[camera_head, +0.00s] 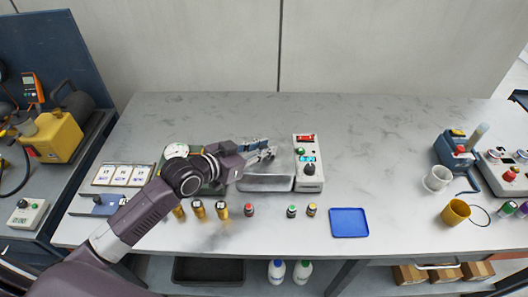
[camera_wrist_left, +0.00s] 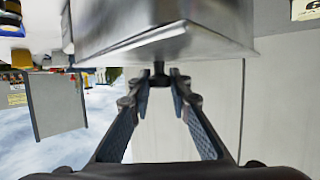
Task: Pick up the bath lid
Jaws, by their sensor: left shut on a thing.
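The bath is a metallic box (camera_head: 268,183) on the table, left of its white control panel (camera_head: 308,163). In the left wrist view the box's metal side (camera_wrist_left: 160,18) fills the top, with a pale lid-like metal edge (camera_wrist_left: 140,42) below it. My left gripper (camera_head: 268,153) reaches over the bath from the left. In the left wrist view its fingers (camera_wrist_left: 159,75) close in on a small dark knob (camera_wrist_left: 159,66) at the metal edge, which I take as the bath lid's knob. The arm hides part of the bath. I cannot tell whether the lid is raised. My right gripper is out of view.
Small bottles and brass-coloured cylinders (camera_head: 222,210) stand in front of the bath. A blue tray (camera_head: 348,222) lies to their right. A white cup (camera_head: 437,179) and a yellow cup (camera_head: 456,212) stand farther right. The table behind the bath is clear.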

